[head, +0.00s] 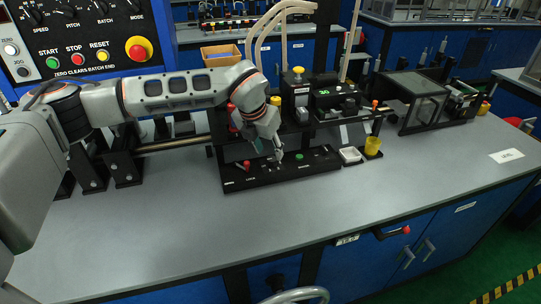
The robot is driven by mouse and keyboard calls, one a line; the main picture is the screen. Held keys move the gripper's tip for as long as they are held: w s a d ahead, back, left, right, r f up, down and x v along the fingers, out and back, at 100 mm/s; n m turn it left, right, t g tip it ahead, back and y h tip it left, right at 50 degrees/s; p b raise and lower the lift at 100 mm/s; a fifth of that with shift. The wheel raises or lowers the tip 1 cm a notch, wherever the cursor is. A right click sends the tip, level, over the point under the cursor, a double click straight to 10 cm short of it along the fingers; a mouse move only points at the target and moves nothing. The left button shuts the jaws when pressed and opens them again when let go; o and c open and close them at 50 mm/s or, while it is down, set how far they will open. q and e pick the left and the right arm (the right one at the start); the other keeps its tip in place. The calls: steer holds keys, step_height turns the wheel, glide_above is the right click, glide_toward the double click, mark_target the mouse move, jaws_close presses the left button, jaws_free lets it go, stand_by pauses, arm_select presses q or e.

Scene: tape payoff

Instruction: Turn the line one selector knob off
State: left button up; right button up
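A low black control panel (240,183) lies on the grey bench near the middle, with a red-topped control (246,165), a green button (299,156) and small switches. Its labels are too small to read, so I cannot tell which control is the line one selector knob. My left arm reaches in from the left, and my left gripper (278,156) points down at the middle of this panel. The fingertips are at or just above a small control there, partly hiding it. I cannot tell whether they touch it or are open or shut. My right gripper is out of view.
A yellow cup (373,146) and white tray (350,155) sit right of the panel. A large panel with a red stop button (138,48) is upper left. The front bench is clear.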

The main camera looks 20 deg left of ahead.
arm_select(q)
steer(key=v, duration=0.7)
steer(key=shift+r, duration=0.25)
steer(key=shift+s+f, duration=0.1)
steer(key=shift+s, duration=0.1)
